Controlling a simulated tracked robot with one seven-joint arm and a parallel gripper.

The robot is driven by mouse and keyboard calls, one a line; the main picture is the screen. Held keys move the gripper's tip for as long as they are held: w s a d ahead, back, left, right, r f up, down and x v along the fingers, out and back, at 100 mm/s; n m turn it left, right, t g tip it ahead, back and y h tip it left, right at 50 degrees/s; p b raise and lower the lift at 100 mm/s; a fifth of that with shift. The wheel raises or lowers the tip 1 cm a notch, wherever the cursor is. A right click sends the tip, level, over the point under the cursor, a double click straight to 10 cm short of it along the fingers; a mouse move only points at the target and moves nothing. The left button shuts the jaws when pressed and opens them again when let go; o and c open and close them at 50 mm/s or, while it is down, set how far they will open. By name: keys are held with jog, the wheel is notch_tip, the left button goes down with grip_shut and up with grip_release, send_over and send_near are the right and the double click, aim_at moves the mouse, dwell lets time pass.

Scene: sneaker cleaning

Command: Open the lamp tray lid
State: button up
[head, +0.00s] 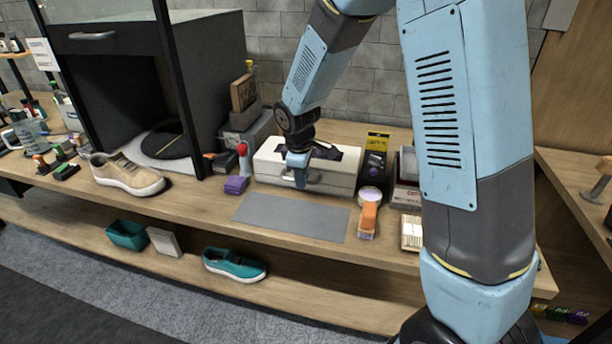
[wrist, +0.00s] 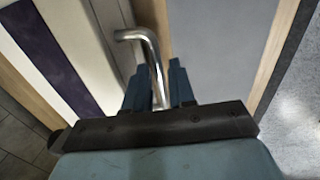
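The lamp tray is a white box (head: 333,190) on the table, with a dark slot in its top and a metal handle on its front. The handle (head: 314,180) also shows in the wrist view (wrist: 153,62). My gripper (head: 299,178) points down at the left part of the handle. In the wrist view its two blue fingers (wrist: 159,82) stand close on either side of the bar, with only a narrow gap, and look shut on it. The exact contact is partly hidden by the fingers. The lid looks closed.
A grey mat (head: 290,217) lies in front of the box. A red-and-white bottle (head: 243,158) and purple block (head: 236,185) stand to the left, an orange-handled brush (head: 368,218) to the right. A beige sneaker (head: 127,174) is farther left; a teal shoe (head: 234,264) lies on the lower shelf.

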grip_shut()
jog(key=shift+s+f, duration=0.1)
